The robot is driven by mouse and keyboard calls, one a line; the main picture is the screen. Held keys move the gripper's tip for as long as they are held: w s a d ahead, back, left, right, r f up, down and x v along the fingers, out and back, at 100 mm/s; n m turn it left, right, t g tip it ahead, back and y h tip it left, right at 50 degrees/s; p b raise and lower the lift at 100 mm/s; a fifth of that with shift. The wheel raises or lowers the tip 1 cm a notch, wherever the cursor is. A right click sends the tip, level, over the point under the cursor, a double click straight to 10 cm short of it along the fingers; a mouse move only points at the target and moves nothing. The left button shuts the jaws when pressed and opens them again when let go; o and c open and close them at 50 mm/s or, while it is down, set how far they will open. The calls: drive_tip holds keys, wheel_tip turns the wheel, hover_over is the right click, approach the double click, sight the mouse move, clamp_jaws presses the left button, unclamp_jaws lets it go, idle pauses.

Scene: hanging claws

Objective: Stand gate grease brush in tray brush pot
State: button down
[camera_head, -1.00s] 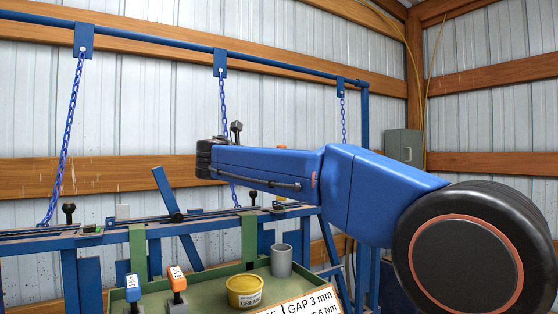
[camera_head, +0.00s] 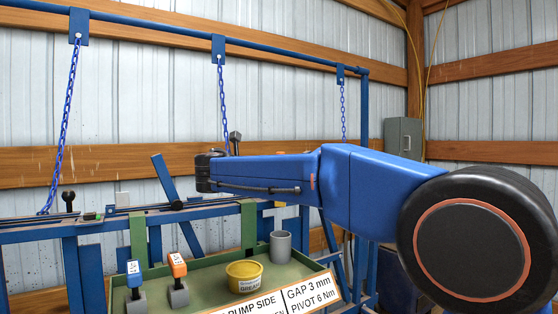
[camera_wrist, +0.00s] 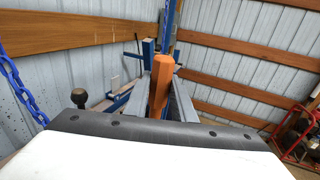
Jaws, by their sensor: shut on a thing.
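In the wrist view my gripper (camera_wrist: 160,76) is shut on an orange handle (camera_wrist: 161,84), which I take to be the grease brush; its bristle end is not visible. In the head view my arm reaches to the left above the back of the tray, and the gripper and brush cannot be made out there. The grey cylindrical pot (camera_head: 280,247), which looks like the brush pot, stands upright at the back right of the green tray (camera_head: 211,278). It is below my arm and apart from it.
A yellow grease tub (camera_head: 244,274) stands left of the pot. Two small holders with a blue tag (camera_head: 134,279) and an orange tag (camera_head: 177,264) stand further left. A white sign (camera_head: 308,295) lines the tray front. Blue chains (camera_head: 223,105) hang behind; blue frame rails (camera_head: 110,226) run behind the tray.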

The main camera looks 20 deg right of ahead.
wheel_tip(320, 180, down, 16)
idle(1.7)
drive_tip(key=shift+r, duration=0.1)
drive_tip(key=c, duration=1.2)
unclamp_jaws()
drive_tip(key=s+a, duration=0.1)
drive_tip(key=a, duration=0.1)
drive_tip(key=s+a+r, duration=0.1)
drive_tip(key=s+a, duration=0.1)
drive_tip(key=s+a+r, duration=0.1)
drive_tip(key=s+a, duration=0.1)
drive_tip(key=shift+a, duration=0.1)
idle(0.6)
drive_tip(key=shift+s, duration=0.1)
